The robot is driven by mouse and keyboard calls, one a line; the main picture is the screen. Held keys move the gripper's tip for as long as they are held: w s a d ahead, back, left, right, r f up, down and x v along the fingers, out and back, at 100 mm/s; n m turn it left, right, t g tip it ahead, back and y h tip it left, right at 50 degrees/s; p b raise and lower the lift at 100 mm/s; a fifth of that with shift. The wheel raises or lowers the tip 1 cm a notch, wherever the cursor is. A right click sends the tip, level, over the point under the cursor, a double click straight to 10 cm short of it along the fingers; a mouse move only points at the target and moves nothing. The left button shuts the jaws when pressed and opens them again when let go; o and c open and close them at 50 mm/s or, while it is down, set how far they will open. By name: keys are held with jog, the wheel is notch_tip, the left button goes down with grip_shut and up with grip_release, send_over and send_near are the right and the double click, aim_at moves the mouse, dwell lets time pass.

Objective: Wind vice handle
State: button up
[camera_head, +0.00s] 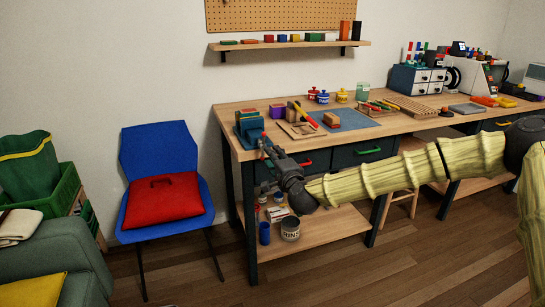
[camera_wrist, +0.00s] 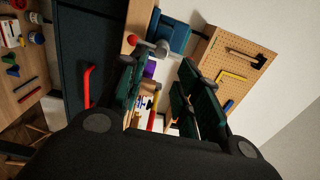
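The blue vice (camera_head: 249,122) stands at the left front corner of the workbench. In the wrist view the vice (camera_wrist: 174,36) is at the top, with a grey screw end and a handle with a red knob (camera_wrist: 133,40). My gripper (camera_head: 268,152) is just below and in front of the vice at the bench edge. In the wrist view my gripper (camera_wrist: 158,66) is open, its two dark green fingers wide apart with nothing held. The handle is beyond the fingertips, near the left finger. Whether they touch is unclear. The arm and gripper hide part of the handle in the head view.
The workbench (camera_head: 228,108) holds a blue mat (camera_head: 350,119), wooden blocks and several jars. Below is a shelf with a tin (camera_head: 290,229). A red drawer handle (camera_wrist: 87,86) is close left of my gripper in the wrist view. A blue chair (camera_head: 155,147) stands left, with free floor between.

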jog(key=shift+v, duration=1.8)
jog(key=v, duration=1.2)
jog(key=shift+d, duration=0.1)
